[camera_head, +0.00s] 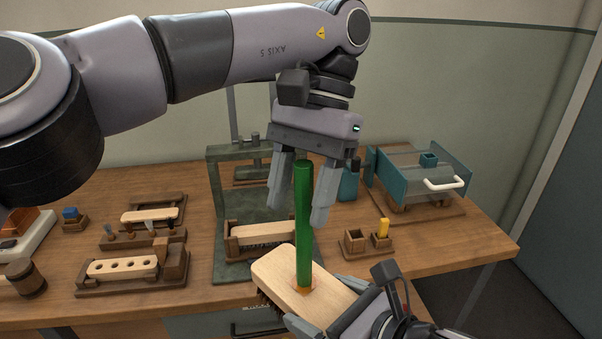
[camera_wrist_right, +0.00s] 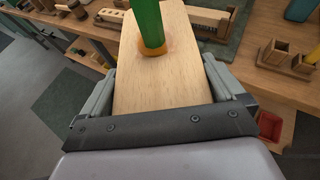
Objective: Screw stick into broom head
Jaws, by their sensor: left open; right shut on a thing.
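The green stick (camera_head: 303,225) stands upright in the broom head (camera_head: 283,275), a pale wooden block with an orange ring around the stick's foot. The stick also shows in the right wrist view (camera_wrist_right: 148,24), its foot inside the orange ring of the broom head (camera_wrist_right: 150,85). My left gripper (camera_head: 296,212) is open, its fingers pointing down on either side of the stick's upper part, with gaps visible. My right gripper (camera_head: 338,325) is shut on the broom head's near end and holds it at the table's front edge; its fingers (camera_wrist_right: 157,95) clasp both sides. Dark bristles underneath are mostly hidden.
A dark green press frame (camera_head: 222,205) with a wooden block (camera_head: 262,234) stands behind. Wooden fixtures (camera_head: 130,270) fill the left of the table. A small holder with a yellow piece (camera_head: 382,229) and a clear-walled box with white handle (camera_head: 445,183) stand right.

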